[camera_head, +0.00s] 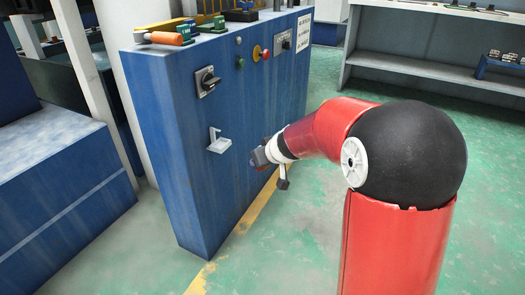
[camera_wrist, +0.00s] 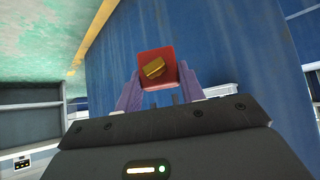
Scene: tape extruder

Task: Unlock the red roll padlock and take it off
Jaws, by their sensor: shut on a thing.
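My gripper (camera_wrist: 157,86) is shut on a red block with a brass-coloured piece on its face, which looks like the red padlock (camera_wrist: 146,58). The purple fingers hold it from both sides in the wrist view. No shackle shows, and I cannot tell whether it is locked. In the head view my gripper (camera_head: 262,157) is low in front of the blue cabinet (camera_head: 185,200), right of a white bracket (camera_head: 218,146). The padlock cannot be made out clearly there. No separate key can be made out.
The cabinet front carries a black rotary switch (camera_head: 207,82), a yellow-and-red button (camera_head: 257,52) and a green button (camera_head: 241,62). An orange-handled tool (camera_head: 168,39) lies on its top. Grey shelving (camera_head: 430,70) stands at the back right. The green floor between is open.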

